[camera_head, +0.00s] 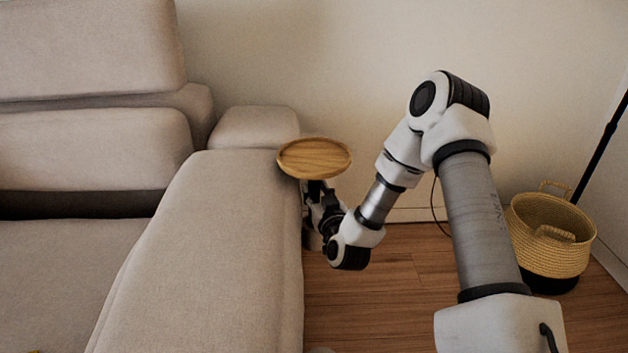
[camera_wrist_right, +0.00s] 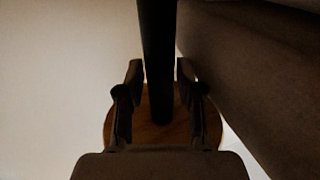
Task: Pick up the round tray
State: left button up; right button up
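The round tray (camera_head: 315,158) is a light wooden disc with a raised rim. It sits level on top of a dark post, beside the sofa arm. My right gripper (camera_head: 318,192) is just below the tray, partly hidden under it. In the right wrist view, the two fingers (camera_wrist_right: 159,75) stand apart on either side of the dark post (camera_wrist_right: 157,55). The tray's brown underside (camera_wrist_right: 152,135) shows behind them. I cannot tell whether the fingers touch the post. My left gripper is not in view.
A beige sofa (camera_head: 215,250) fills the left, its arm close beside the tray and my right gripper. A woven basket (camera_head: 550,235) stands at the right by a dark pole (camera_head: 603,140). A pale wall is behind. Wooden floor (camera_head: 375,310) is clear in front.

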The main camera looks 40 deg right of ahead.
grip_shut()
jog(key=shift+r, duration=0.1)
